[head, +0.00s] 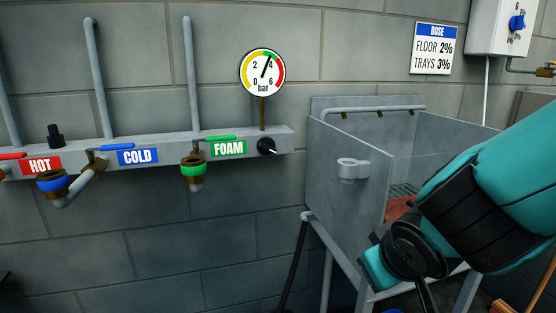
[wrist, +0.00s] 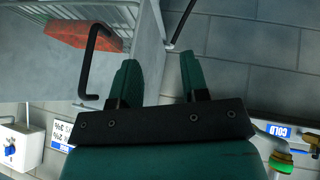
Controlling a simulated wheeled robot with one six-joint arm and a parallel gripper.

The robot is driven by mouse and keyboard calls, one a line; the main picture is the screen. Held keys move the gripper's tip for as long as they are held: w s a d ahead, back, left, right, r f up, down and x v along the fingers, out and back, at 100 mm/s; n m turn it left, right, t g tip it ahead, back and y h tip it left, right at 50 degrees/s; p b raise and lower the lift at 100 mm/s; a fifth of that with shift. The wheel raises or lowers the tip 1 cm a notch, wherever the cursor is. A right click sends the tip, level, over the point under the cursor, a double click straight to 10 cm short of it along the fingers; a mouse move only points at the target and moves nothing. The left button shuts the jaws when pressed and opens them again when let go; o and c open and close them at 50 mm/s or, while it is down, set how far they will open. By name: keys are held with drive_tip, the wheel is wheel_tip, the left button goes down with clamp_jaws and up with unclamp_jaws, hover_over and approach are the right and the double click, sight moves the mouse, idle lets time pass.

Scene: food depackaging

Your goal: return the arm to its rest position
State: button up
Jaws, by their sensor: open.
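My teal arm (head: 485,205) reaches in from the right in the head view, in front of the grey metal sink (head: 345,185). The fingertips cannot be made out there. In the wrist view my gripper (wrist: 160,75) has two dark green fingers standing apart with nothing between them. The sink (wrist: 40,75) fills the upper left of the wrist view, beside the left finger.
A reddish block (wrist: 85,35) lies in the sink; a black bent bar (wrist: 95,60) crosses in front. A pipe rail (head: 125,150) with HOT, COLD and FOAM valves runs along the left wall, below a pressure gauge (head: 262,72). A white dosing box (head: 500,25) hangs upper right.

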drive_tip(key=s+a+r+n+g+y, duration=0.1)
drive_tip(key=s+r+g+y, duration=0.15)
drive_tip(key=s, duration=0.45)
drive_tip(key=s+a+r+n+g+y, duration=0.1)
drive_tip(key=s+r+g+y, duration=0.2)
drive_tip(key=s, duration=0.4)
wheel_tip(320, 180, up, 16)
drive_tip(key=s+g+p, duration=0.1)
drive_tip(key=p, duration=1.5)
drive_tip(key=shift+s+a+r+n+g, duration=0.15)
drive_tip(key=shift+s+n+g, duration=0.1)
drive_tip(key=shift+n+g, duration=0.15)
drive_tip(key=shift+h, duration=0.25)
